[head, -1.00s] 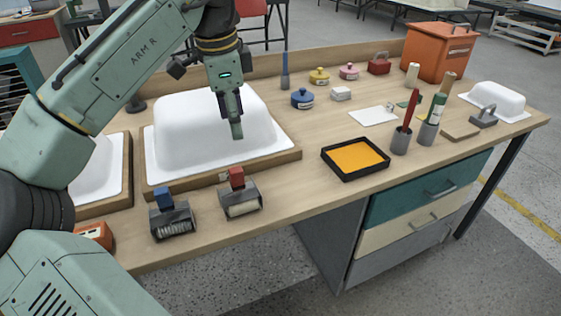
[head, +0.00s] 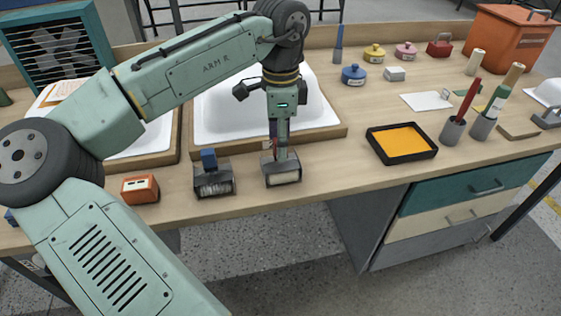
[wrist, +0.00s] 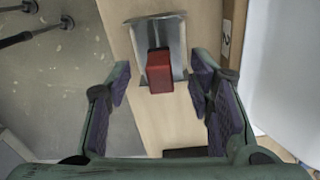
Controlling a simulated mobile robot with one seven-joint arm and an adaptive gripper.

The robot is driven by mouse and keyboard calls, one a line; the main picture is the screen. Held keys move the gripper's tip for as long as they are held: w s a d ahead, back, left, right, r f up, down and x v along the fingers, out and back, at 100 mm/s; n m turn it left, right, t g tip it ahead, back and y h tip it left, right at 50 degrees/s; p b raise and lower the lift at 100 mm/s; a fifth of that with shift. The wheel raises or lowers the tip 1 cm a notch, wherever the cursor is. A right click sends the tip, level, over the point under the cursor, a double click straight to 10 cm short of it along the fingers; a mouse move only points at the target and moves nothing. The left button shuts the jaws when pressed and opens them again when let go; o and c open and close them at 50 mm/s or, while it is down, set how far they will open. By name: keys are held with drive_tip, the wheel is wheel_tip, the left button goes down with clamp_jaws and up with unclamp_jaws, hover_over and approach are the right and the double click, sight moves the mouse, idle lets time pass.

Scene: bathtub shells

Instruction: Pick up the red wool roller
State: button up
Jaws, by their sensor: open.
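The red wool roller shows in the wrist view as a red block handle (wrist: 159,71) on a grey metal frame. It lies between and just beyond the fingertips of my open gripper (wrist: 160,85), which holds nothing. In the head view the roller's grey frame and pale roll (head: 283,177) sit near the table's front edge. There my gripper (head: 281,156) points down right over it and hides most of the red handle. I cannot tell whether the fingers touch the handle.
A similar roller with a blue handle (head: 209,160) stands close on the left, and an orange box (head: 140,189) beyond it. A white tub shell on a wooden board (head: 330,131) lies behind. A black tray with orange inside (head: 374,147) is to the right, with bare table between.

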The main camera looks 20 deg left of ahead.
drive_tip(key=shift+f, duration=0.2)
drive_tip(key=shift+c, duration=0.6)
clamp_jaws()
